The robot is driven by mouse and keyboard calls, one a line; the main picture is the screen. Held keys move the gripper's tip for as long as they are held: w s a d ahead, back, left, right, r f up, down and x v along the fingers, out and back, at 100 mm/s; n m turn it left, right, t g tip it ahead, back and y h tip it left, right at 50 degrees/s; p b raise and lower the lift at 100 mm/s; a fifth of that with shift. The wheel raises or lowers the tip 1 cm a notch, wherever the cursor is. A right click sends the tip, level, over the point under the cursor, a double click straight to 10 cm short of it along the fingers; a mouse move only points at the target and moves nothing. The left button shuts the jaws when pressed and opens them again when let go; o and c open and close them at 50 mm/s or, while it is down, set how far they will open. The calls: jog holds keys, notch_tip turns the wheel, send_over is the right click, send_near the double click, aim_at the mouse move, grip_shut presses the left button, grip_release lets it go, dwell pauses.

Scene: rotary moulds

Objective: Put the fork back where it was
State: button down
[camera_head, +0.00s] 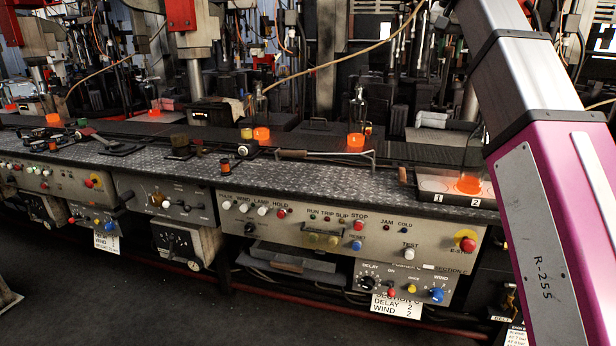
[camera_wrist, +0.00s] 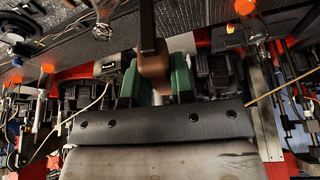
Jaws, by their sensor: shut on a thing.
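My gripper (camera_wrist: 155,84) shows in the wrist view, its green fingers shut on the brown handle of a tool, which I take for the fork (camera_wrist: 154,66). A dark bar runs along the handle to the top of the picture. The tool's far end is out of view, so I see no prongs. In the head view my gripper and the held tool are out of sight. A second wooden-handled metal tool (camera_head: 335,155) lies on the front of the bench in the head view, with a bent end to the right.
The long metal bench (camera_head: 225,168) carries glowing orange glass pieces (camera_head: 355,141), a dark-handled tool (camera_head: 112,146) and small cylinders. A pad marked 1 and 2 (camera_head: 452,186) is at the right, with orange glass on it. Control panels (camera_head: 335,222) with knobs line the front.

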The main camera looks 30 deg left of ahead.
jog(key=s+a+f+n, duration=0.1)
jog(key=s+a+f, duration=0.45)
jog(key=a, duration=0.65)
jog(key=s+a+f, duration=0.4)
jog(key=s+a, duration=0.2)
jog(key=a, duration=0.5)
jog(key=s+a+f+n, duration=0.1)
jog(key=s+a+f, duration=0.45)
jog(key=a, duration=0.65)
jog(key=w+f, duration=1)
jog(key=w, duration=0.1)
jog(key=shift+y, duration=0.4)
jog(key=shift+f, duration=0.1)
jog(key=c, duration=1)
grip_release()
jog(key=shift+o, duration=0.2)
jog(key=v, duration=1.2)
